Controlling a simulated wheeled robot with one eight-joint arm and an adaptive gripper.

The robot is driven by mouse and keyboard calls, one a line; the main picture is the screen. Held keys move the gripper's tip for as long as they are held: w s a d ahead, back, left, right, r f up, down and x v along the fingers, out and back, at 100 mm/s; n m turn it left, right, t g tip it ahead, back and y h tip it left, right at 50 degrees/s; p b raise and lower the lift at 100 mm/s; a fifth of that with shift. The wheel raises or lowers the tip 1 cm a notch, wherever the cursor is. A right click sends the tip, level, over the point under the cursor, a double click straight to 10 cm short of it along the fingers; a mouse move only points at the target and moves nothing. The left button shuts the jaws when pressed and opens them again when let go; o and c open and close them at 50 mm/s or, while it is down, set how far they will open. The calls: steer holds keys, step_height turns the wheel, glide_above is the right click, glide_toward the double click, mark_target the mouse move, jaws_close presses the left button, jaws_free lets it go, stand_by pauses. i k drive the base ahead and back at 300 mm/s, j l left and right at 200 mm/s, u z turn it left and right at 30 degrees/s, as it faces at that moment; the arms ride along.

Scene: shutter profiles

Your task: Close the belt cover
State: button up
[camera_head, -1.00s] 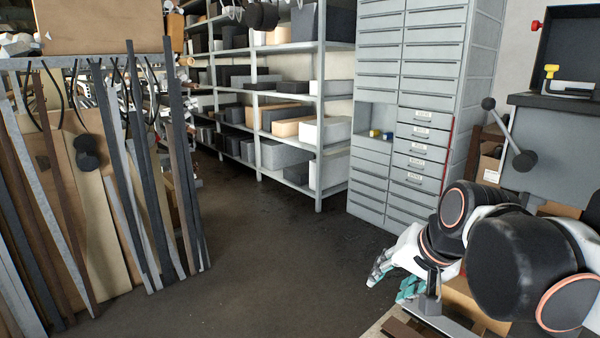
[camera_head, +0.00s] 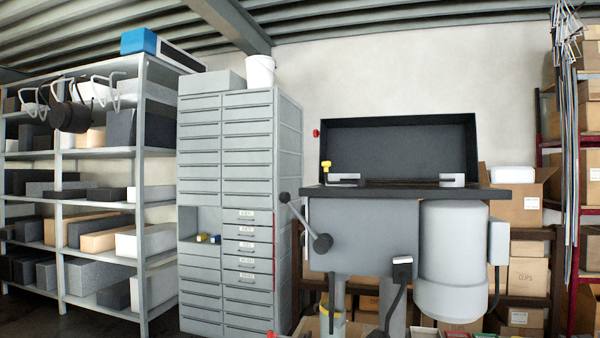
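The belt cover (camera_head: 400,148) is a dark, wide lid on top of the grey drill press (camera_head: 362,235). It stands raised and upright at the back, with its inner side facing me. The flat black top (camera_head: 420,194) of the machine lies open below it. A yellow-topped part (camera_head: 326,168) and pale brackets (camera_head: 452,181) show at the hinge line. A grey motor (camera_head: 452,255) hangs at the right of the machine. My gripper is not in view.
A lever with dark knobs (camera_head: 306,222) sticks out at the machine's left. A grey drawer cabinet (camera_head: 226,215) stands left of it, with a white bucket (camera_head: 260,72) on top. Shelves (camera_head: 139,170) stand further left. Cardboard boxes (camera_head: 517,205) fill the right side.

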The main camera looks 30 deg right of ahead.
mark_target(420, 145)
steer(key=j+z, duration=0.15)
steer(key=z, duration=0.2)
steer(key=j+z, duration=0.15)
steer(key=z, duration=0.2)
steer(key=j+z, duration=0.15)
steer(key=z, duration=0.2)
